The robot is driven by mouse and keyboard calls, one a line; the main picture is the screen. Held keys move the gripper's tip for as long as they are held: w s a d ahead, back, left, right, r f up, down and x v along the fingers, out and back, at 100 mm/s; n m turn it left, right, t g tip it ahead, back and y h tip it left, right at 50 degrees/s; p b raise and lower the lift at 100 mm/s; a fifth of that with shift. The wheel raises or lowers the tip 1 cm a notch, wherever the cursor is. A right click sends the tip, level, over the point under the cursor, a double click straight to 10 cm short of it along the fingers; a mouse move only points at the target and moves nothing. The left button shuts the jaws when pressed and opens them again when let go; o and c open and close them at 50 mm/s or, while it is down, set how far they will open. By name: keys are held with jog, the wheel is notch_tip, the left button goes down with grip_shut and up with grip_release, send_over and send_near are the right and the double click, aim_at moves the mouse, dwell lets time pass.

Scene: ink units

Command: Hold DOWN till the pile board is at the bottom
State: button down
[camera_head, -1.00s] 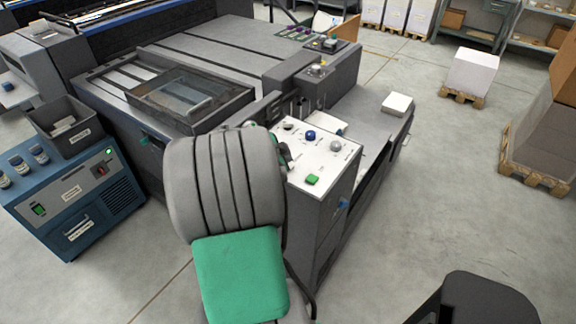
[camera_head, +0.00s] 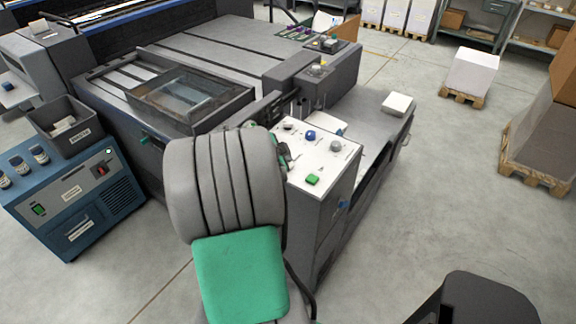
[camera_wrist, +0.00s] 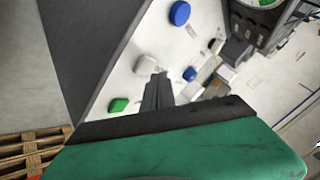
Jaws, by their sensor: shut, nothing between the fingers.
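The white control panel (camera_head: 318,158) tops a grey console in the middle of the head view. It carries a blue knob (camera_head: 310,134), a grey knob (camera_head: 336,145) and a green button (camera_head: 313,180). My gripper is at the panel's left edge, mostly hidden behind my arm in the head view. In the wrist view my gripper (camera_wrist: 158,78) is shut and empty, its fingertips over the white panel (camera_wrist: 130,45), close to a pale knob (camera_wrist: 145,65). A green button (camera_wrist: 118,105) is left of the fingers. I cannot read the DOWN label, tell contact, or make out the pile board for sure.
The large grey machine (camera_head: 215,50) stands behind the console. A blue cabinet (camera_head: 80,200) with a dark bin (camera_head: 68,125) is at the left. A loaded pallet (camera_head: 535,165) is at the right. The floor (camera_head: 430,200) between console and pallet is clear.

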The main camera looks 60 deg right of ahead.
jog(key=shift+f+b, duration=0.4)
jog(key=shift+b, duration=0.25)
jog(key=shift+f+b, duration=0.5)
jog(key=shift+b, duration=0.05)
dwell(1.6)
jog(key=shift+r, duration=0.9)
jog(key=shift+r+p, duration=1.25)
jog(key=shift+r, duration=1.25)
